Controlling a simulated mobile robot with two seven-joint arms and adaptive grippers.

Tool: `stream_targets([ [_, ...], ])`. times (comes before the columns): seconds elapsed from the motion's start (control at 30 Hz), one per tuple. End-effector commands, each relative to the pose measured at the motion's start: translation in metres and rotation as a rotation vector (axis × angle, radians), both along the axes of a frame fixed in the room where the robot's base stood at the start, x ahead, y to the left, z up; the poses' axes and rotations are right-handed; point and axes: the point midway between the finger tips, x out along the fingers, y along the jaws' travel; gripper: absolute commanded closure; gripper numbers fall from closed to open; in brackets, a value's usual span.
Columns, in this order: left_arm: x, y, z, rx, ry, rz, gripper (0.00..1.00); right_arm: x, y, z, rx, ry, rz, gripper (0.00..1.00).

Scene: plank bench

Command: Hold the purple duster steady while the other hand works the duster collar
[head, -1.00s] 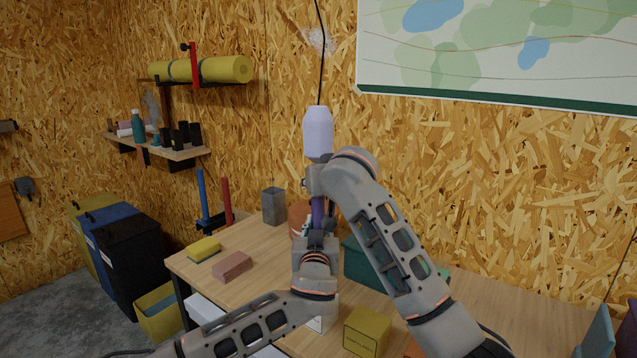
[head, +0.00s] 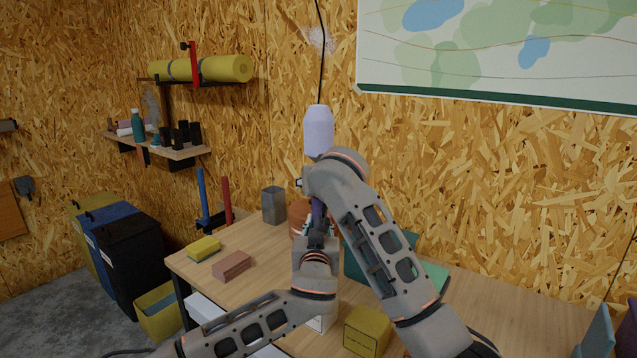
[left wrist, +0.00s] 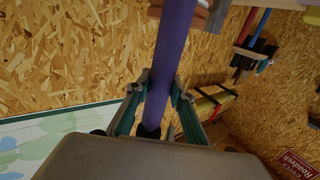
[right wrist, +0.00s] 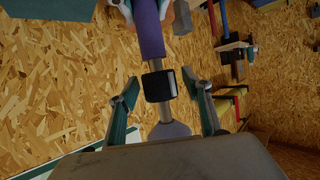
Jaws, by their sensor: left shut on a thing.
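The purple duster (head: 317,208) stands upright over the bench, its pale lavender head (head: 318,130) at the top. My left gripper (head: 317,228) is shut on the purple handle; the left wrist view shows both fingers pressed against the purple shaft (left wrist: 168,50). My right gripper (right wrist: 162,76) is open, one finger on each side of the collar, with a visible gap on the right. The right arm hides the collar in the head view.
On the bench are a yellow sponge (head: 204,249), a reddish brick (head: 232,265), a grey cup (head: 273,205), a terracotta pot (head: 299,214) and a yellow box (head: 367,331). A teal item (head: 356,265) lies behind my right arm. The bench's right side is mostly clear.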

Motion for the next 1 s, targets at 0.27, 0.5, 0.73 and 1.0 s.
stream_targets([
  [0.27,0.0,0.0,0.0,-0.001,0.001,0.0,1.0,0.0,0.001,0.012,0.001,-0.004,0.001,0.51],
  [0.5,0.0,0.001,0.0,-0.001,0.001,0.0,1.0,-0.001,0.002,0.055,0.003,-0.004,0.002,0.51],
  [0.73,0.0,0.001,0.0,0.0,0.001,0.001,1.0,0.0,0.001,0.089,0.002,-0.001,0.001,0.51],
  [1.0,0.0,0.001,0.0,0.0,0.001,0.001,1.0,0.0,0.0,0.1,-0.001,0.0,0.0,0.51],
])
